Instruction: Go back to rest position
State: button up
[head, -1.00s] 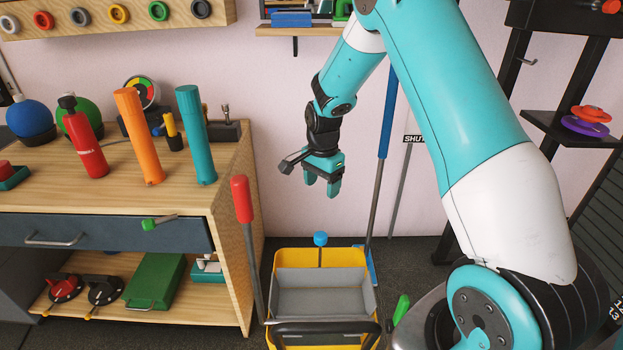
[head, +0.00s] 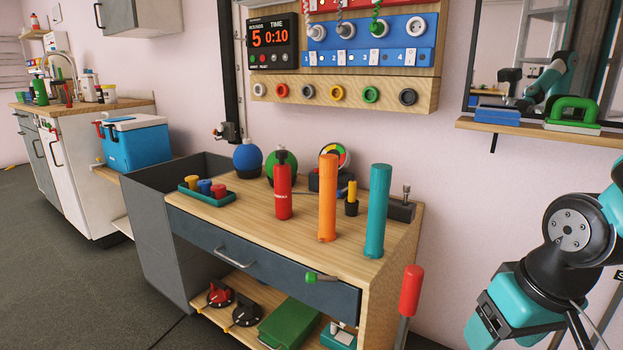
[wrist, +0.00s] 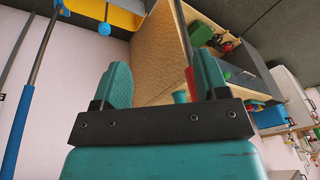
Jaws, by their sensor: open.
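My gripper (wrist: 163,80) shows in the wrist view with its two teal fingers apart. Nothing is held between them. Behind the fingers are the wooden side of the workbench and a slice of pink wall. In the head view the end of my arm is at the lower right edge, in front of the pink wall and to the right of the bench. The fingertips cannot be made out there.
The wooden workbench (head: 345,258) carries a red bottle (head: 283,190), an orange cylinder (head: 327,198) and a teal cylinder (head: 377,210). A red-handled pole (head: 410,290) stands at its right front corner. A blue cooler (head: 135,145) is at the left. Grey floor (head: 70,270) is clear at lower left.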

jog(key=s+a+r+n+g+y+p, duration=0.25)
jog(key=s+a+r+n, duration=0.35)
jog(key=s+a+r, duration=0.3)
notch_tip(320, 180, up, 25)
jog(key=p, duration=2.6)
jog(key=shift+a+r+m, duration=0.15)
jog(key=shift+a+m, duration=0.05)
jog(key=shift+m, duration=0.1)
